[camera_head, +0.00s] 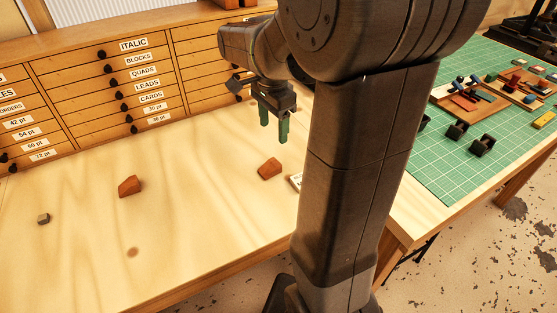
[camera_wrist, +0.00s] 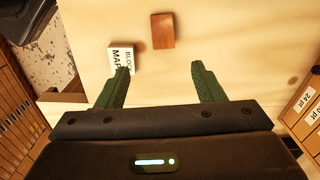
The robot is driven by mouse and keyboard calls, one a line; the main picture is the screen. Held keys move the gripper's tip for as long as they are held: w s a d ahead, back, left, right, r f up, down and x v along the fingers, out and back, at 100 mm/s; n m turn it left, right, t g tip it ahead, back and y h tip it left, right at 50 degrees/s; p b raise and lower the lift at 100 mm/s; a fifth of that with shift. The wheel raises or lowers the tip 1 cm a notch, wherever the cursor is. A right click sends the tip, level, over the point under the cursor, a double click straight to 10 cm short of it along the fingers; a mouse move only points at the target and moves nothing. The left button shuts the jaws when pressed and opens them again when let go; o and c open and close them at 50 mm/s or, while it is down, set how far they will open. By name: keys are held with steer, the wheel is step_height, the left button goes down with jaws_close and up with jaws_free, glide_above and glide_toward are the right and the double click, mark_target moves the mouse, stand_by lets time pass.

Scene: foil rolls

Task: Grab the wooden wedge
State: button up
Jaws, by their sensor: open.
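A reddish-brown wooden wedge (camera_head: 270,168) lies on the pale wooden tabletop, left of my arm. It also shows in the wrist view as a small brown block (camera_wrist: 162,30), beyond the fingertips and roughly centred between them. A second, similar reddish-brown wedge (camera_head: 130,186) with a sloped top lies further left. My gripper (camera_head: 275,132) is open and empty above the table, pointing down, behind and above the nearer wedge. Its two green fingers (camera_wrist: 160,72) are spread apart in the wrist view and touch nothing.
A white labelled card or block (camera_wrist: 122,57) lies beside the nearer wedge; my arm partly hides it in the head view. A small grey block (camera_head: 43,219) lies far left. Labelled drawers (camera_head: 140,85) line the back. A green mat (camera_head: 450,150) with tools is at right.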

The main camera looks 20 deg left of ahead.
glide_above(271, 165)
steer(key=f, duration=0.7)
steer(key=shift+d, duration=0.35)
steer(key=shift+a+f+p, duration=0.2)
steer(key=shift+f+p, duration=0.05)
steer(key=shift+f, duration=1.1)
steer(key=shift+a+f+p, duration=0.15)
steer(key=shift+f+p, duration=0.05)
steer(key=shift+f, duration=1.1)
steer(key=c, duration=1.1)
